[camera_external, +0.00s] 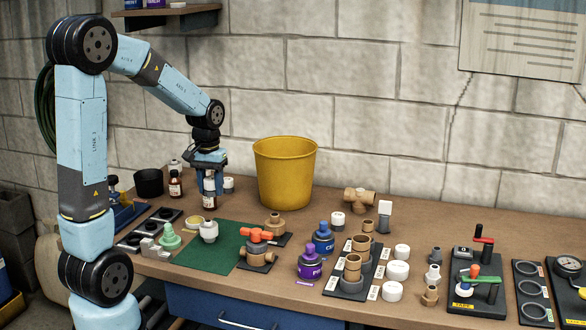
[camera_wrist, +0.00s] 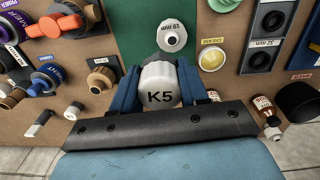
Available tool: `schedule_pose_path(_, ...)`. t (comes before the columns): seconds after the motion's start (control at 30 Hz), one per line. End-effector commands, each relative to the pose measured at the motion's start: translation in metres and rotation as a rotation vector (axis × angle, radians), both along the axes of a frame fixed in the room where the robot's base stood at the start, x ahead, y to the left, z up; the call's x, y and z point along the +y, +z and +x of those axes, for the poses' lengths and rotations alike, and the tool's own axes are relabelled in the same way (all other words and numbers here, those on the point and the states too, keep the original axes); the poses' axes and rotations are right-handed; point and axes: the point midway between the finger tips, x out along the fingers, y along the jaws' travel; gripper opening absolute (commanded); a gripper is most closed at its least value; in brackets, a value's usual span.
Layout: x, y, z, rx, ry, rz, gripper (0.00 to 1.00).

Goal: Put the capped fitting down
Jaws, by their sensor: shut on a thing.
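My gripper (camera_external: 209,186) points down over the back of the bench, left of the yellow bucket. In the wrist view its two blue fingers (camera_wrist: 160,78) are shut on the capped fitting (camera_wrist: 160,85), whose white rounded cap reads "K5". The fitting's lower part is hidden in the wrist view. In the external view the fingers partly cover it, and I cannot tell its gap to the bench. The dark green mat (camera_external: 215,258) lies in front of the gripper. A white fitting (camera_external: 208,231) marked "19 mm" in the wrist view (camera_wrist: 172,36) stands on it.
The yellow bucket (camera_external: 285,172) stands close to the right. Brown bottles (camera_external: 175,186) and a black cup (camera_external: 149,183) are at left. The mat's front part is clear.

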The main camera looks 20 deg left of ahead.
Motion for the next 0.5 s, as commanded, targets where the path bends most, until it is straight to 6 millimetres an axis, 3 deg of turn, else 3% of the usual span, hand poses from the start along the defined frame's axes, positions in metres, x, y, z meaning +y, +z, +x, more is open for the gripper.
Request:
schedule_pose_path(0.4,0.0,0.079,0.001,-0.005,0.0,-0.001,0.12)
schedule_pose_path(0.5,-0.002,0.082,0.012,-0.001,0.011,-0.001,0.12)
